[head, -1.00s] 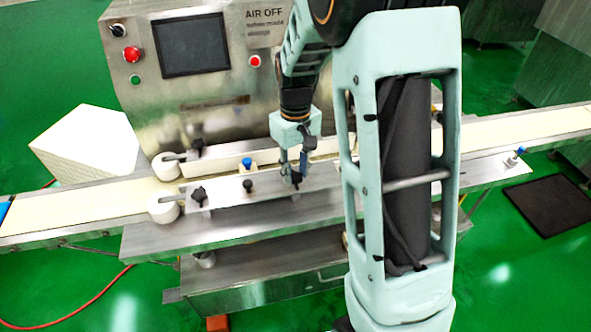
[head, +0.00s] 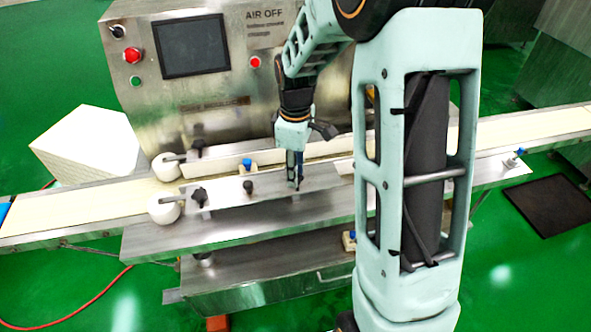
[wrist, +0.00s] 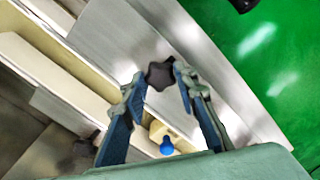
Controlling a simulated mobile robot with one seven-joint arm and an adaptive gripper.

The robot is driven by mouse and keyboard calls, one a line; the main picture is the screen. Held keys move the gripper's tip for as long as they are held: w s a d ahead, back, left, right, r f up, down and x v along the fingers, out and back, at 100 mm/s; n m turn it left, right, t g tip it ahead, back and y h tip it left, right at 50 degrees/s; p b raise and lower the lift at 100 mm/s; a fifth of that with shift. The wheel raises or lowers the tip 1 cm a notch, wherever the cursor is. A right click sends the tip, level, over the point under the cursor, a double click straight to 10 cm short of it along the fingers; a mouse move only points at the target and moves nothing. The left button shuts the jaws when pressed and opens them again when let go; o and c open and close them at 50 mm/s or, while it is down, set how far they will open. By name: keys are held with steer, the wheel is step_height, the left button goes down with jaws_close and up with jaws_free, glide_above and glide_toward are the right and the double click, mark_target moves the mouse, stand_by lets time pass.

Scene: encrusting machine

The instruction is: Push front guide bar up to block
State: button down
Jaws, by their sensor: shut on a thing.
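The front guide bar (head: 225,188) is a long pale metal bar along the near side of the conveyor belt, with dark knobs (head: 199,194) on it. A small cream block with a blue knob (head: 247,163) sits just behind the bar; it also shows in the wrist view (wrist: 157,131). My gripper (head: 296,185) points down at the right part of the bar. In the wrist view my fingertips (wrist: 160,72) are closed around a black star knob (wrist: 160,77). In the head view my fingers hide this knob. I cannot tell whether bar and block touch.
White rollers (head: 164,208) stand at the bar's left end. The machine body with a screen (head: 191,45) rises behind the belt. A bare steel plate (head: 235,232) lies in front. Another blue-knobbed block (head: 516,156) is at the far right.

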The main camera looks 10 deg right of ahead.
steer(key=shift+n+p, duration=0.65)
steer(key=shift+n, duration=1.65)
